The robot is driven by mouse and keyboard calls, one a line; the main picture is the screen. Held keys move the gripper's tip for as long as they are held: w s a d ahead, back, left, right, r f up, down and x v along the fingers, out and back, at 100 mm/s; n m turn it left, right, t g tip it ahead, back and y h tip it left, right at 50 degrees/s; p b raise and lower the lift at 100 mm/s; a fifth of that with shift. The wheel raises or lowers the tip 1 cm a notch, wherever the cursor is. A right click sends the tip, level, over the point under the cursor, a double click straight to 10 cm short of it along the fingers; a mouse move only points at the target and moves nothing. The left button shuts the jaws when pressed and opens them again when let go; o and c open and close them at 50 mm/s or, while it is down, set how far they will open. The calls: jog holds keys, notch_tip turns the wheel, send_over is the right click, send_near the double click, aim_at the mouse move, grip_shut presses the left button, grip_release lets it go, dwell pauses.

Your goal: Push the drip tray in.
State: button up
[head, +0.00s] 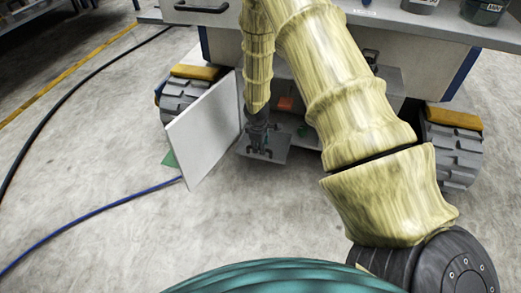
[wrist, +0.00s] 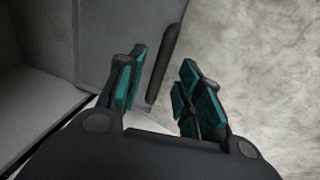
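The drip tray (head: 272,158) looks like a flat grey plate sticking out low from the open front of the cabinet. In the wrist view a grey panel (wrist: 103,30), which seems to be the tray, carries a dark bar handle (wrist: 168,52) near its edge. My gripper (head: 260,152) is low over the tray in the head view and covers part of it. In the wrist view my gripper (wrist: 160,92) has its teal-padded fingers apart, with the lower end of the handle showing in the gap. I cannot tell whether they touch it.
A pale door (head: 205,130) stands open left of the tray, close to my forearm. Tracks (head: 455,150) flank the cabinet. The worktop (head: 440,28) overhangs above and bears dark pots (head: 487,10).

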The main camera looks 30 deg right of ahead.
jog(key=shift+w+d+f, duration=0.1)
jog(key=shift+f, duration=0.6)
grip_shut()
jog(key=shift+w+d+r+p, duration=0.2)
jog(key=shift+w+d+p, duration=0.1)
jog(key=shift+p, duration=0.05)
jog(key=w+d+p, duration=0.3)
jog(key=w+d, duration=0.1)
jog(key=d, duration=0.1)
jog(key=w+d+p, duration=0.2)
jog(key=w+d, duration=0.1)
jog(key=shift+f+p, duration=0.2)
jog(key=shift+p, duration=0.15)
grip_release()
jog(key=shift+r, duration=0.15)
